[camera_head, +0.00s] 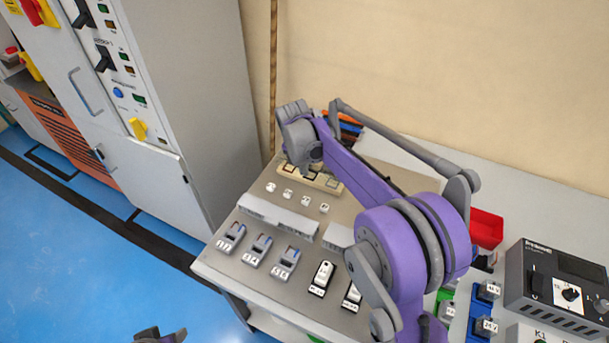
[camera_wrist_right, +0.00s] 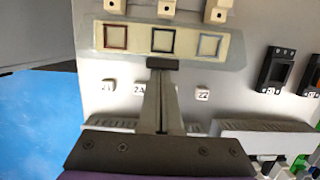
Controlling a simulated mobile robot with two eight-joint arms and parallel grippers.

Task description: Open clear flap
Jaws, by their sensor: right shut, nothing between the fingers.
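The clear flap (camera_wrist_right: 231,60) shows in the right wrist view as a faint translucent sheet around a cream strip (camera_wrist_right: 188,43) with three framed squares. The sheet appears to lie over the strip; its hinge is not clear. In the head view the cream strip (camera_head: 325,182) is at the panel's far side, partly covered by my right arm. My right gripper (camera_wrist_right: 163,64) is shut and empty, its tips at the strip's near edge by the middle square. I cannot tell whether they touch the flap. My left gripper (camera_head: 162,335) barely shows at the bottom edge.
The grey panel (camera_head: 225,268) carries grey wire ducts (camera_head: 280,216), blue-grey breakers (camera_head: 260,250) and small white labelled blocks. A red bin (camera_head: 486,229) and a dark power unit (camera_head: 555,290) are to the right. A tall grey cabinet (camera_head: 205,90) stands left. Blue floor is free at lower left.

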